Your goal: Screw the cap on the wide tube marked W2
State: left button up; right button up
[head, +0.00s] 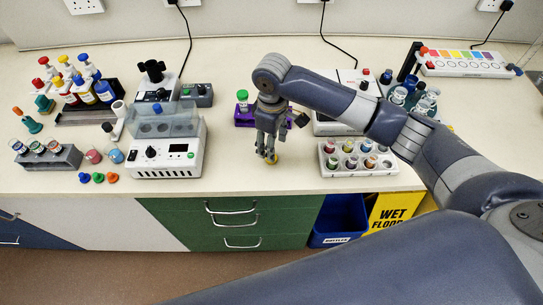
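My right gripper (269,156) points down over the bench, in front of a purple rack (241,120). A small yellow piece, perhaps a cap (273,160), shows at its fingertips. Whether the fingers grip it or only stand around it is too small to tell. A tube with a green cap (242,96) stands in the purple rack, partly hidden by my arm. Loose caps lie at the front left: blue (84,177), green (98,178) and orange (112,178). The mark W2 cannot be read on any tube. My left gripper is not in view.
A grey tube rack (48,160) and two small pots (93,156) stand at left. A white device (168,160) is left of my gripper, a white tray of vials (345,182) right. A bottle rack (95,116) stands behind. The bench front edge is near.

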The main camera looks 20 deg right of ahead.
notch_tip(320, 180, down, 5)
jog(key=shift+s+a+r+p, duration=0.1)
jog(key=shift+r+p, duration=0.1)
jog(key=shift+p, duration=0.95)
jog(key=shift+f, duration=0.3)
jog(key=shift+c, duration=0.3)
jog(key=c, duration=0.7)
